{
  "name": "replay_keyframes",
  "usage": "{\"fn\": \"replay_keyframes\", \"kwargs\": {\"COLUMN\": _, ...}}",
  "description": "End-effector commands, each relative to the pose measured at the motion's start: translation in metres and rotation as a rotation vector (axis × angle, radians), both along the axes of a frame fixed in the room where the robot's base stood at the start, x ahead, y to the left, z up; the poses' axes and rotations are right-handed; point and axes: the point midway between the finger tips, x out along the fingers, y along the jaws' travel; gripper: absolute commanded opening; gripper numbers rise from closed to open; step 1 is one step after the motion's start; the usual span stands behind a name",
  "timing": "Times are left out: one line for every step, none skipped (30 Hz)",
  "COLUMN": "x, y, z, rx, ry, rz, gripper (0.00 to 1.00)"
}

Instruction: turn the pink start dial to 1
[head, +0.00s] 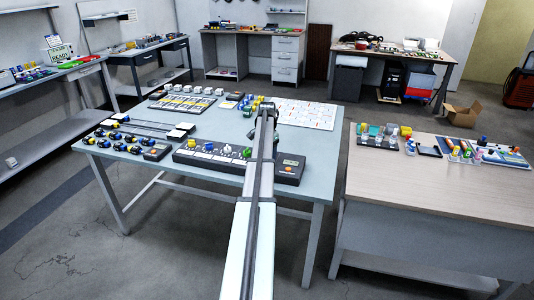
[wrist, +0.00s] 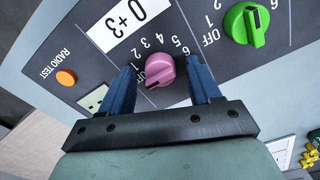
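The pink dial (wrist: 160,71) sits on the dark control panel in the wrist view. Numbers and the word OFF are printed around it, and a dark pointer mark shows at its lower left, near OFF. My gripper (wrist: 160,75) has its two blue fingers apart, one on each side of the pink dial. A gap shows on the left; whether the right finger touches the dial I cannot tell. In the head view my arm hides the pink dial. The control panel (head: 215,167) lies along the front of the pale blue table.
A green dial (wrist: 246,22) is close to the right of my gripper. An orange button (wrist: 66,77) marked RADIO TEST and a white label reading 0+3 (wrist: 130,18) are to the left. Blue and black sensors (head: 117,145) lie on the table's left side.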

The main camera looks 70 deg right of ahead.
Motion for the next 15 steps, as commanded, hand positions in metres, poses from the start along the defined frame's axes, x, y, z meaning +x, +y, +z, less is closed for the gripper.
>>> {"fn": "replay_keyframes", "kwargs": {"x": 0.0000, "y": 0.0000, "z": 0.0001, "rx": 0.000, "ry": 0.000, "rz": 0.000, "gripper": 0.58}}
{"fn": "replay_keyframes", "kwargs": {"x": 0.0000, "y": 0.0000, "z": 0.0001, "rx": 0.000, "ry": 0.000, "rz": 0.000, "gripper": 0.55}}
{"fn": "replay_keyframes", "kwargs": {"x": 0.0000, "y": -0.0001, "z": 0.0001, "rx": 0.000, "ry": 0.000, "rz": 0.000, "gripper": 0.51}}
{"fn": "replay_keyframes", "kwargs": {"x": 0.0000, "y": -0.0001, "z": 0.0001, "rx": 0.000, "ry": 0.000, "rz": 0.000, "gripper": 0.48}}
{"fn": "replay_keyframes", "kwargs": {"x": 0.0000, "y": -0.0001, "z": 0.0001, "rx": 0.000, "ry": 0.000, "rz": 0.000, "gripper": 0.45}}
{"fn": "replay_keyframes", "kwargs": {"x": 0.0000, "y": 0.0000, "z": 0.0001, "rx": 0.000, "ry": 0.000, "rz": 0.000, "gripper": 0.42}}
{"fn": "replay_keyframes", "kwargs": {"x": 0.0000, "y": 0.0000, "z": 0.0001, "rx": 0.000, "ry": 0.000, "rz": 0.000, "gripper": 0.39}}
{"fn": "replay_keyframes", "kwargs": {"x": 0.0000, "y": 0.0000, "z": 0.0001, "rx": 0.000, "ry": 0.000, "rz": 0.000, "gripper": 0.36}}
{"fn": "replay_keyframes", "kwargs": {"x": 0.0000, "y": -0.0001, "z": 0.0002, "rx": 0.000, "ry": 0.000, "rz": 0.000, "gripper": 0.32}}
{"fn": "replay_keyframes", "kwargs": {"x": -0.0001, "y": 0.0000, "z": 0.0002, "rx": 0.000, "ry": 0.000, "rz": 0.000, "gripper": 0.29}}
{"fn": "replay_keyframes", "kwargs": {"x": -0.0001, "y": 0.0000, "z": 0.0002, "rx": 0.000, "ry": 0.000, "rz": 0.000, "gripper": 0.26}}
{"fn": "replay_keyframes", "kwargs": {"x": -0.0001, "y": 0.0000, "z": 0.0002, "rx": 0.000, "ry": 0.000, "rz": 0.000, "gripper": 0.23}}
{"fn": "replay_keyframes", "kwargs": {"x": -0.0002, "y": 0.0001, "z": 0.0002, "rx": 0.000, "ry": 0.000, "rz": 0.000, "gripper": 0.20}}
{"fn": "replay_keyframes", "kwargs": {"x": -0.0002, "y": 0.0001, "z": 0.0002, "rx": 0.000, "ry": 0.000, "rz": 0.000, "gripper": 0.17}}
{"fn": "replay_keyframes", "kwargs": {"x": -0.0002, "y": 0.0001, "z": 0.0002, "rx": 0.000, "ry": 0.000, "rz": 0.000, "gripper": 0.13}}
